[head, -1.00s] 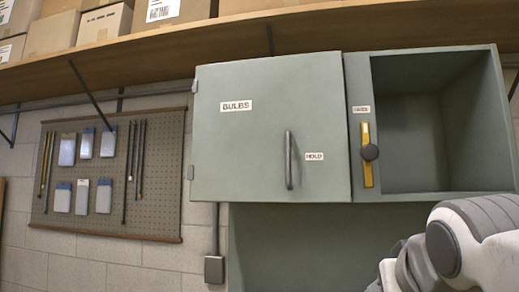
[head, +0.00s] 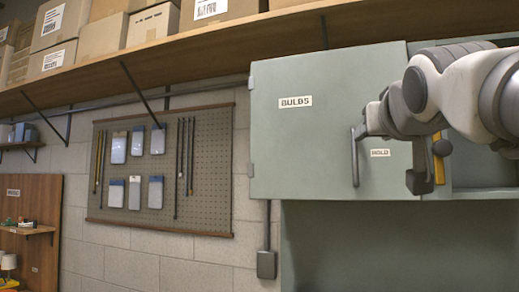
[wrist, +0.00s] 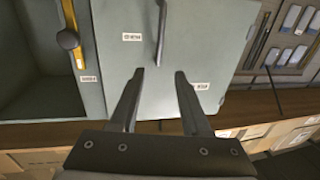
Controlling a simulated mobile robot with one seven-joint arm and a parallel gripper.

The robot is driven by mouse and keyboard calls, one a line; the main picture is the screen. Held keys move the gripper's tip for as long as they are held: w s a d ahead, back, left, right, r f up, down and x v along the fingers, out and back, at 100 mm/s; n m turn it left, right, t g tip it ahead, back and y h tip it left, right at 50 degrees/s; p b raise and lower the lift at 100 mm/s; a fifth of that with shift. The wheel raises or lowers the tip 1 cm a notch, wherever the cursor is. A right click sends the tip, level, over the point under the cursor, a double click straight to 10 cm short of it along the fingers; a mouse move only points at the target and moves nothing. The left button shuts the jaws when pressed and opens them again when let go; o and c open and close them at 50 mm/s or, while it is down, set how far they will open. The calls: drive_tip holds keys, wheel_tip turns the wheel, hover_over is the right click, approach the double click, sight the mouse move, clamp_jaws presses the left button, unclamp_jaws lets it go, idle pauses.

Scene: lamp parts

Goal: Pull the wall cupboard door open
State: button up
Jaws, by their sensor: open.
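The grey-green wall cupboard door (head: 300,150), labelled BULBS, looks closed. Its dark upright bar handle (head: 355,165) is on the right part of the door. In the wrist view the door (wrist: 185,30) fills the middle, and the handle (wrist: 161,30) stands ahead of my gripper (wrist: 158,73). My gripper is open and empty, with its two dark fingers spread. The handle's near end appears just beyond the gap between the fingertips. In the head view my arm covers the door's upper right part, and I cannot tell whether a finger touches the handle.
Right of the door is a yellow strip with a dark round knob (head: 442,148), partly behind my arm. An open compartment (wrist: 35,60) lies beyond it. A shelf (head: 200,70) with cardboard boxes runs above. A pegboard (head: 210,150) hangs left of the cupboard.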

sight(355, 147)
drive_tip(key=w+d+p, duration=0.1)
drive_tip(key=w, duration=0.4)
drive_tip(key=w+d+p, duration=0.1)
drive_tip(key=w, duration=0.5)
drive_tip(key=w+d+p, duration=0.1)
drive_tip(key=w+p, duration=0.1)
drive_tip(key=w, duration=0.3)
drive_tip(key=shift+w+d, duration=0.2)
clamp_jaws()
idle(0.8)
